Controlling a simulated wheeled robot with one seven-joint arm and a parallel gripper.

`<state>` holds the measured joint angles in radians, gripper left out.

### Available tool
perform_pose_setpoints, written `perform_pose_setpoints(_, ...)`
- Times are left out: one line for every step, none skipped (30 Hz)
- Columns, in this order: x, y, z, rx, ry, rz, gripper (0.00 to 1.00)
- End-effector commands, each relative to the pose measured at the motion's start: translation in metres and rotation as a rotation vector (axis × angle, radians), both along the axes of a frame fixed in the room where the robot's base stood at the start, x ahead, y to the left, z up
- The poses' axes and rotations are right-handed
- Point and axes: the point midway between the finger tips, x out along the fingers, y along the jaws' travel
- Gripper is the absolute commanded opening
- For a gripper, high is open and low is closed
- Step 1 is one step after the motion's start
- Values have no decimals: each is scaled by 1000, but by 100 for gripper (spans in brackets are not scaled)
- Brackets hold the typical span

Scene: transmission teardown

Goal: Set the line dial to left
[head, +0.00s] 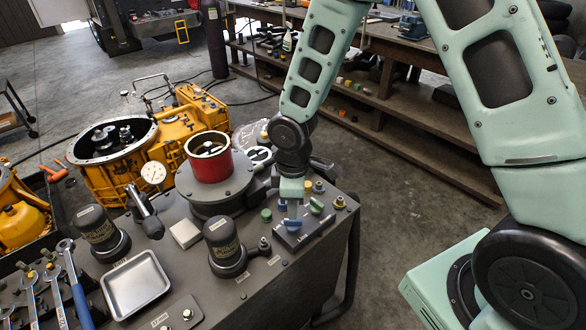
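A small dark control panel (305,236) sits at the right front corner of the grey bench. It carries a blue knob (292,226) and a green lever-like knob (316,206). Which knob is the line dial cannot be read here; the labels are too small. My gripper (292,212) points down directly over the blue knob, touching or nearly so. My wrist and fingers hide part of the panel. Whether the fingers are closed on the knob cannot be made out.
Close around the panel stand another green knob (266,215), a yellow-topped fitting (340,202) and a blue-topped fitting (318,187). A red cylinder (210,163) on a round grey base, a dial gauge (153,173), black canisters (224,240) and a metal tray (135,284) crowd the left.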

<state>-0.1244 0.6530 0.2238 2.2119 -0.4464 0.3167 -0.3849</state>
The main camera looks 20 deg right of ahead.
Motion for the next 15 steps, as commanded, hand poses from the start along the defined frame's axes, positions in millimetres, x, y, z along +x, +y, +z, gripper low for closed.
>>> perform_pose_setpoints(1, -1, 13, 1, -6, -2, 34)
perform_pose_setpoints(1, -1, 21, 1, -6, -3, 34)
perform_pose_setpoints(1, -1, 30, 1, -6, -3, 34)
perform_pose_setpoints(1, -1, 38, 1, -6, -2, 34)
perform_pose_setpoints(1, -1, 45, 0, -6, -3, 34)
perform_pose_setpoints(1, -1, 54, 0, -6, -2, 34)
perform_pose_setpoints(1, -1, 61, 1, -7, -3, 34)
perform_pose_setpoints(1, -1, 68, 0, -6, -3, 34)
perform_pose_setpoints(1, -1, 77, 0, -7, -1, 34)
perform_pose_setpoints(1, -1, 83, 0, -6, -3, 34)
perform_pose_setpoints(1, -1, 89, 0, -5, -2, 34)
perform_pose_setpoints(1, -1, 95, 0, -5, -1, 34)
perform_pose_setpoints(0, -1, 100, 0, -4, -1, 34)
perform_pose_setpoints(1, -1, 104, -1, -4, -1, 34)
perform_pose_setpoints(1, -1, 110, 0, -3, -1, 34)
